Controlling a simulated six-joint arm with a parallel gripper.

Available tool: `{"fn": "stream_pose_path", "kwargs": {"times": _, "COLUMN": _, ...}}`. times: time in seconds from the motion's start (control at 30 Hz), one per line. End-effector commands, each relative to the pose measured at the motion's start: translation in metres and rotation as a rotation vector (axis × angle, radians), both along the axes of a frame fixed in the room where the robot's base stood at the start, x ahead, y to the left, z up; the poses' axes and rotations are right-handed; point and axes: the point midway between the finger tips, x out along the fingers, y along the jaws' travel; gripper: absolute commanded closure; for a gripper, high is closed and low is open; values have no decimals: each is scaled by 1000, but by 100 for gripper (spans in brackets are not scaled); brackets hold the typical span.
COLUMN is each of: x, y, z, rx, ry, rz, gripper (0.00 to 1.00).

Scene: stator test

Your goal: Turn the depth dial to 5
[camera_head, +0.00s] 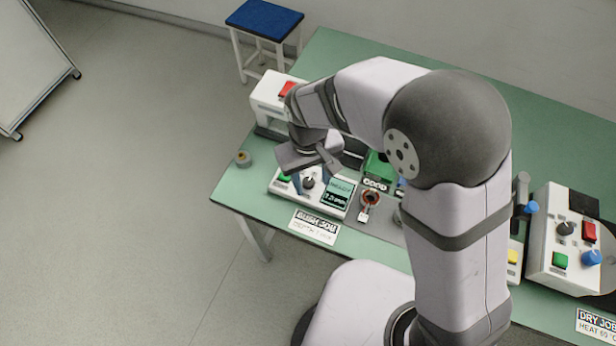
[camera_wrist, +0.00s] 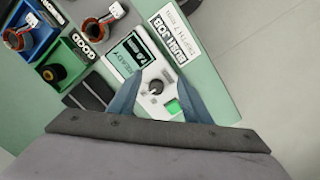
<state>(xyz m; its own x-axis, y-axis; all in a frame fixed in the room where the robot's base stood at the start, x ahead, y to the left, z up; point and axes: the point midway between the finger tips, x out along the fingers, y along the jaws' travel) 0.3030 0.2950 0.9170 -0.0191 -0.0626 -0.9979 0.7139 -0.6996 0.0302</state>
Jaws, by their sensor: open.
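The depth dial is probably the dark round knob (camera_head: 308,183) on the white panel (camera_head: 338,208) with the "READY" screen, though I cannot read its label. In the wrist view the knob (camera_wrist: 155,87) lies between my two blue-grey fingers, with a gap on each side. Its pointer setting is too small to read. My gripper (camera_head: 313,170) is open and empty above the panel, pointing down; its fingers (camera_wrist: 160,78) also show in the wrist view. The screen (camera_wrist: 132,55) shows a small value in mm that I cannot read surely.
A green button (camera_wrist: 173,107) sits close to the knob. A job card (camera_head: 314,226) lies in front of the panel. A green "GOOD" bin (camera_head: 376,167) and a copper-wound part (camera_head: 370,200) are to the right.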

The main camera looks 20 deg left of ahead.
Motion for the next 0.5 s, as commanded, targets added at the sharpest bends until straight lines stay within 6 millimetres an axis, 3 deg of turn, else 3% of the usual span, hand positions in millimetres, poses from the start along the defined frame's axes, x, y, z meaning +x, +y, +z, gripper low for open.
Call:
{"fn": "stream_pose_path", "kwargs": {"times": 0.03, "x": 12, "y": 13, "z": 11, "rx": 27, "ry": -26, "rz": -24, "gripper": 56}}
{"fn": "stream_pose_path", "kwargs": {"times": 0.13, "x": 26, "y": 29, "z": 26, "rx": 55, "ry": -57, "rz": -100, "gripper": 56}}
{"fn": "stream_pose_path", "kwargs": {"times": 0.5, "x": 22, "y": 22, "z": 23, "rx": 31, "ry": -47, "rz": -207, "gripper": 56}}
